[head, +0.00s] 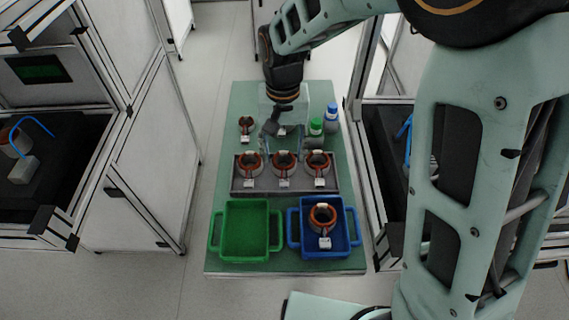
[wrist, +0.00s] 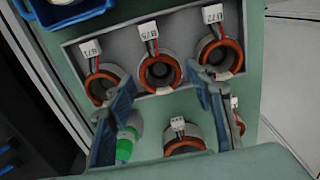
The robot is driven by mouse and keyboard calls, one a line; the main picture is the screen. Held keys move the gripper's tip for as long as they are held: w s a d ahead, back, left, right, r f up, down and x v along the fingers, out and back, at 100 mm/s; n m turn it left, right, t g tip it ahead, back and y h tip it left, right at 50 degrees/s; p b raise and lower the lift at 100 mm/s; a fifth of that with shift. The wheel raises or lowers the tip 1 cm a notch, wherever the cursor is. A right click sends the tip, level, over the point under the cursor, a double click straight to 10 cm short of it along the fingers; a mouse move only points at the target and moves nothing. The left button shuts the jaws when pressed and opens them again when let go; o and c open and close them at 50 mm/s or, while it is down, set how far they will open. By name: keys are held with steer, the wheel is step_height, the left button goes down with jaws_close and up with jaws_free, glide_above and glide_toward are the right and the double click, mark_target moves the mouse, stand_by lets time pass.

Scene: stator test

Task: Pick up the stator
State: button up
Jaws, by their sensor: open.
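Three stators with copper-red rings and white connectors sit in a grey tray (head: 235,186): left (head: 249,164), middle (head: 284,164) and right (head: 319,164). Another stator (head: 322,217) is in the blue bin (head: 295,240). Behind the tray, one stator (head: 246,126) stands at left. Another stator (wrist: 183,138) shows between my fingers in the wrist view, partly cut off by my gripper body. My gripper (head: 288,135) is open, pointing down behind the tray. In the wrist view, its blue fingers (wrist: 163,98) are apart with nothing clamped. Their exact height is unclear.
An empty green bin (head: 245,203) stands at the front left of the green table (head: 220,150). A green-capped bottle (head: 316,127) and a blue-capped bottle (head: 332,112) stand right of my gripper. The green-capped bottle (wrist: 125,147) is close to my left finger in the wrist view.

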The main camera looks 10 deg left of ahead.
mark_target(284, 163)
step_height(284, 163, down, 5)
steer(key=shift+r, duration=0.1)
steer(key=c, duration=1.1)
steer(key=shift+c, duration=0.2)
steer(key=shift+r, duration=0.1)
